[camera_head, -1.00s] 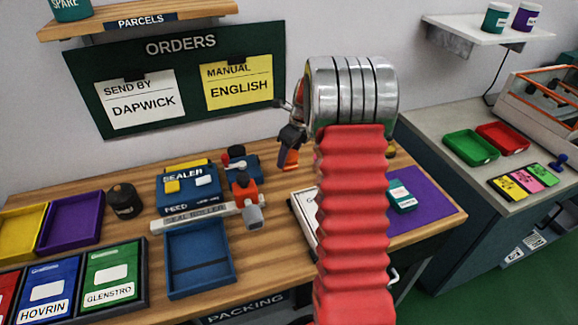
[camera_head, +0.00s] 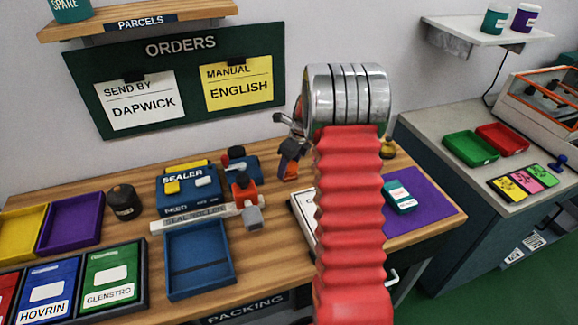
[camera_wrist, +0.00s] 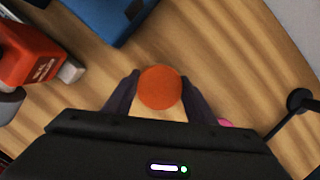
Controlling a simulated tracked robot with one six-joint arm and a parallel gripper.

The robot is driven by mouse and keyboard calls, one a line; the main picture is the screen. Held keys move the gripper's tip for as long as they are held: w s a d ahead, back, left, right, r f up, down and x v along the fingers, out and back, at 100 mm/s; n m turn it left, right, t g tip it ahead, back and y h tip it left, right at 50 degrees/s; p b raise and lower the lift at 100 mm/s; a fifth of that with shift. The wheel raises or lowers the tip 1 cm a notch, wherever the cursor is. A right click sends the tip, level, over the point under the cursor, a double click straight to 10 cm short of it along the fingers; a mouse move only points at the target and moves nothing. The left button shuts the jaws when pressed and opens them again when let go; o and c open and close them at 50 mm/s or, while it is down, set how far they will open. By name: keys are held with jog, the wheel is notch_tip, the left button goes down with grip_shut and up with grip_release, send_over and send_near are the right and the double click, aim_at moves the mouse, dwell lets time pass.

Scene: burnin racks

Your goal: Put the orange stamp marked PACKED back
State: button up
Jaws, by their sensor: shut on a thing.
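My gripper (camera_head: 291,153) is seen small in the head view, left of my red arm, low over the back of the wooden bench. In the wrist view my gripper (camera_wrist: 160,95) has its two dark fingers on either side of the round orange top of the stamp (camera_wrist: 160,87) and is shut on it. The stamp (camera_head: 285,167) is a small orange patch below the fingers in the head view. Its PACKED marking cannot be read. Whether its foot touches the bench cannot be told. A pink bit (camera_wrist: 226,122) shows beside the right finger, mostly hidden by the gripper.
A red-orange tool (camera_head: 244,190) and the blue sealer (camera_head: 188,190) stand left of my gripper. A blue tray (camera_head: 198,258) lies in front. A purple mat (camera_head: 425,205) with a teal box (camera_head: 399,197) lies right of my arm. Bare wood surrounds the stamp in the wrist view.

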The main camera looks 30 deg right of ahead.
jog(key=o, duration=0.8)
jog(key=shift+o, duration=0.2)
jog(key=v, duration=1.2)
